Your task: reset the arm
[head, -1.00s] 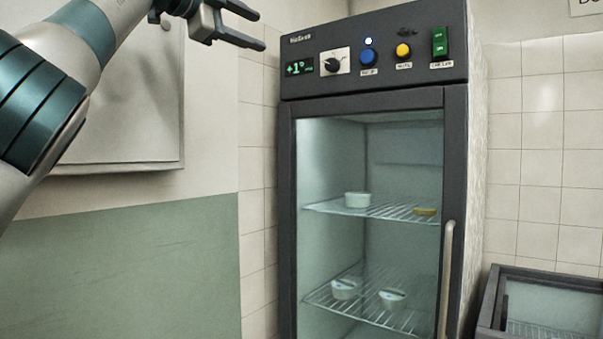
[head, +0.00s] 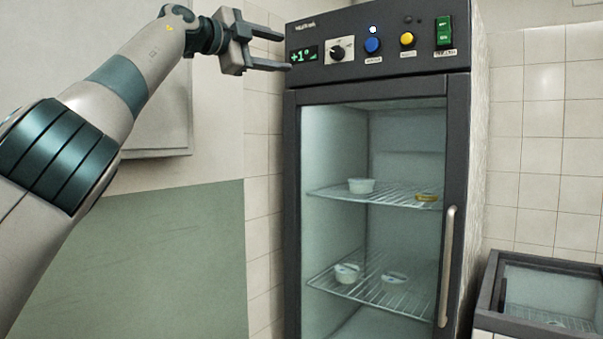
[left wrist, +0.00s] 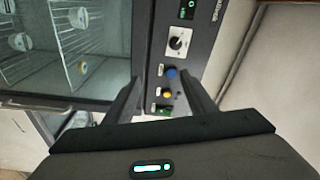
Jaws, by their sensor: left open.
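My left arm (head: 95,125) comes in from the left in the head view. My left gripper (head: 287,50) is open and empty, beside the upper left of the fridge's control panel (head: 375,42). In the left wrist view its two fingers (left wrist: 163,95) stand apart with the panel beyond them. The panel has a green display (head: 304,55) reading +1°, a dial (head: 338,51), a blue button (head: 372,45), a yellow button (head: 407,39) and a green switch (head: 444,31). I cannot tell whether a fingertip touches the panel. My right gripper is not in view.
The fridge's glass door (head: 330,150) is shut, with a vertical handle (head: 446,265) at its right. Small tubs (head: 361,186) stand on the wire shelves inside. A dark-framed glass-topped chest (head: 490,285) stands at the lower right. A wall panel (head: 160,135) is behind my arm.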

